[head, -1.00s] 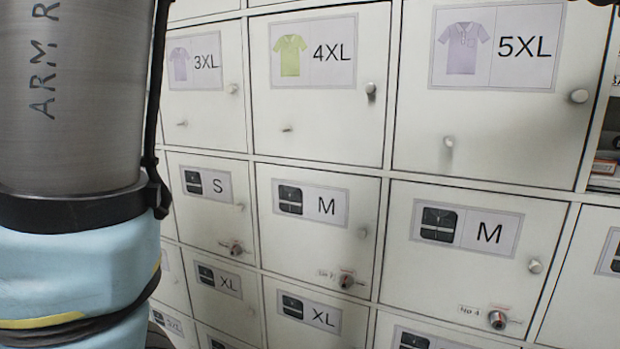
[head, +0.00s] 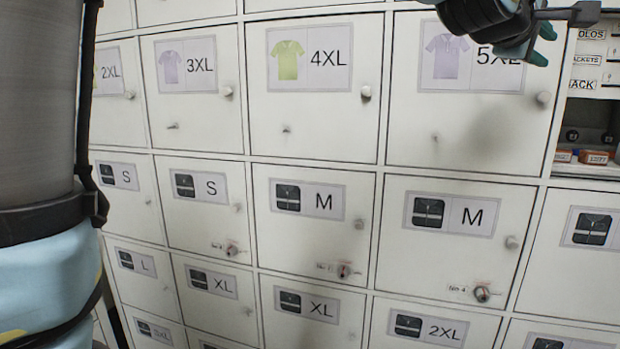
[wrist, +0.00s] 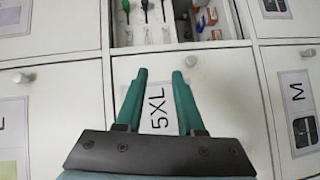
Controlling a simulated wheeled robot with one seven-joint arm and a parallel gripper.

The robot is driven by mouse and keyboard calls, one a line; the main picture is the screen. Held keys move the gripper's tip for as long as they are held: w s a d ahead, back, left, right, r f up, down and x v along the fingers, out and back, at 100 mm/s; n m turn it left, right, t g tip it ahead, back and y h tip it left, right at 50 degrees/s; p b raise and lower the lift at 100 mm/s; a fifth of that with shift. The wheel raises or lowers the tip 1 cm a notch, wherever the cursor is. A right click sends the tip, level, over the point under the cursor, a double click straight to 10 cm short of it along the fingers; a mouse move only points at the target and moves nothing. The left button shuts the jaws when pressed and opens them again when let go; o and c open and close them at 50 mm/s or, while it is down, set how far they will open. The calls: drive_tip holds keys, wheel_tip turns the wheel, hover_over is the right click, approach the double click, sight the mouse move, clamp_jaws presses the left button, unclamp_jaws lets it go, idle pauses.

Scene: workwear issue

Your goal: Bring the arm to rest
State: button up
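My gripper (head: 535,45) shows at the top right of the head view, in front of the 5XL locker door (head: 462,150) and partly covering its label. In the wrist view, the two green fingers of my gripper (wrist: 158,78) stand apart with nothing between them. The 5XL label (wrist: 157,108) shows behind the gap between the fingers. The fingers are clear of the door, as far as I can tell. My arm fills the left edge of the head view.
A wall of white lockers with round knobs fills the view, all doors shut. The 4XL door (head: 312,125) is left of the 5XL door. An open shelf compartment (head: 590,110) at the right holds small boxes; the wrist view shows screwdriver-like tools (wrist: 145,8) there.

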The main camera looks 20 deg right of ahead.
drive_tip(key=w+a+f+t+y, duration=0.2)
drive_tip(key=w+a+f+y, duration=0.2)
drive_tip(key=w+a+f, duration=0.75)
drive_tip(key=w+a+f+m+y, duration=0.1)
drive_tip(key=w+a+f+y, duration=0.2)
drive_tip(key=w+a+f, duration=0.4)
drive_tip(key=w+a+f+y, duration=0.3)
drive_tip(key=w+a+f, duration=0.3)
drive_tip(key=a, duration=0.4)
drive_tip(key=s+a+f+m+g+y, duration=0.1)
drive_tip(key=a+f+y, duration=0.1)
drive_tip(key=a+f, duration=0.45)
drive_tip(key=s+a+f+y, duration=0.1)
drive_tip(key=a+f+y, duration=0.15)
drive_tip(key=a, duration=0.65)
drive_tip(key=s+a+f+g, duration=0.1)
drive_tip(key=s+a+f, duration=0.1)
drive_tip(key=s+a, duration=0.1)
drive_tip(key=s+a+f+g+y, duration=0.1)
drive_tip(key=s+a+f, duration=0.1)
drive_tip(key=a, duration=0.4)
drive_tip(key=s+a+f+g, duration=0.1)
drive_tip(key=s+a+f, duration=0.1)
drive_tip(key=a, duration=0.3)
drive_tip(key=shift+s+a+f+m+g+p, duration=0.3)
drive_tip(key=shift+s+p, duration=0.1)
drive_tip(key=shift+s, duration=0.45)
drive_tip(key=shift+d, duration=0.1)
